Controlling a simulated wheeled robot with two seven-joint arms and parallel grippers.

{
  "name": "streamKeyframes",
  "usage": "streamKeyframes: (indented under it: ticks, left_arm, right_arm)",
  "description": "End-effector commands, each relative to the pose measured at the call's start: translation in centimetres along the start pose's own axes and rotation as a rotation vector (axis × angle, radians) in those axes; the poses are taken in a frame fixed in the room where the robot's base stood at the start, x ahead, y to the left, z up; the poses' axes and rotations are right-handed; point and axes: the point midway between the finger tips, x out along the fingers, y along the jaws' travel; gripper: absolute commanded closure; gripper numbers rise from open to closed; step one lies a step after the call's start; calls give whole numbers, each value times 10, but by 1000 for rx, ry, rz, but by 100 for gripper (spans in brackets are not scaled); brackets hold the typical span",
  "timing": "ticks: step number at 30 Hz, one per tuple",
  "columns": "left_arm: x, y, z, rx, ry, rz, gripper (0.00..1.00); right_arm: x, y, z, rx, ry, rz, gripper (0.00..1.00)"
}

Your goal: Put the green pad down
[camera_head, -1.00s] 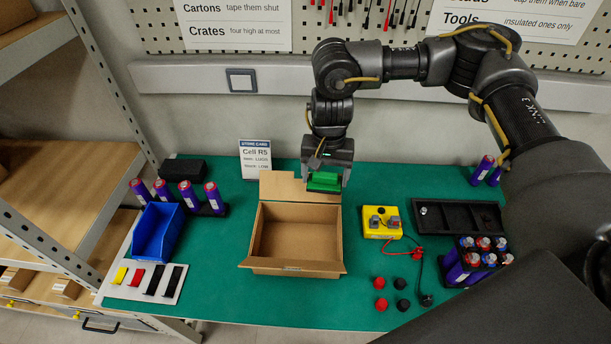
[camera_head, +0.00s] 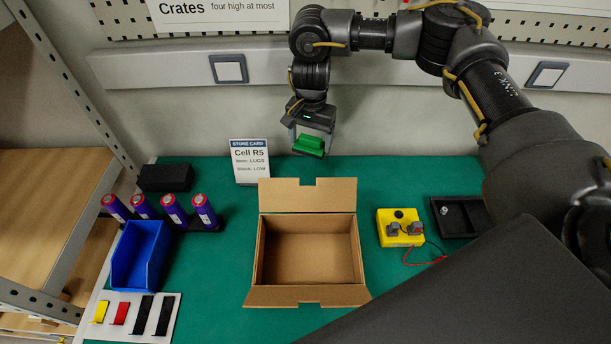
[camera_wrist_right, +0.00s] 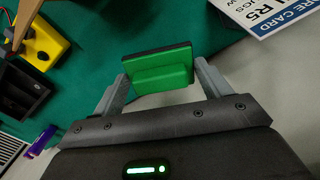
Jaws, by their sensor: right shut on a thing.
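The green pad (camera_head: 309,145) is a small green block; in the right wrist view (camera_wrist_right: 162,68) it shows a dark layer along its far edge. My right gripper (camera_head: 311,142) is shut on the pad and holds it in the air above and behind the open carton. In the right wrist view the two grey fingers (camera_wrist_right: 160,85) sit at either side of the pad. My left gripper is not in either view.
An open empty cardboard carton (camera_head: 309,252) stands mid-table. A store card (camera_head: 249,162), a blue bin (camera_head: 140,256), purple cells (camera_head: 174,210) and coloured strips (camera_head: 132,314) are to its left. A yellow box (camera_head: 400,228) and black tray (camera_head: 462,216) are right. Green mat (camera_head: 215,285) is bare between.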

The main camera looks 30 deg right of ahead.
Motion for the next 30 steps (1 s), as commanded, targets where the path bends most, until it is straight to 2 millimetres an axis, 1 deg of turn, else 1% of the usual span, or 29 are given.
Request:
streamKeyframes:
  ticks: [1, 6, 10, 15, 18, 20, 24, 27, 30]
  left_arm:
    - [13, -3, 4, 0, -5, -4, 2]
    - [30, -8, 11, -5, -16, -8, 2]
    - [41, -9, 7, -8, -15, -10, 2]
    - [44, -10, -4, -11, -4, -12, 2]
    - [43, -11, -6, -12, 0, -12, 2]
    - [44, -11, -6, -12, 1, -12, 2]
    - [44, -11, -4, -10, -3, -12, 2]
    - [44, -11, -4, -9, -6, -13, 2]
    - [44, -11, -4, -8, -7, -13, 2]
  right_arm:
    - [12, -1, -1, 1, 1, -1, 46]
    - [28, -5, -5, 3, 4, -1, 46]
    - [41, -8, -10, 4, 2, -1, 46]
    - [44, -10, -13, 5, 1, -1, 46]
    - [46, -9, -12, 6, 1, 0, 46]
    - [54, -8, -10, 8, -1, 1, 46]
    - [79, -7, -10, 9, -1, 0, 46]
    - [94, -7, -12, 9, -2, 0, 46]
    - [101, -8, -13, 8, 0, -1, 46]
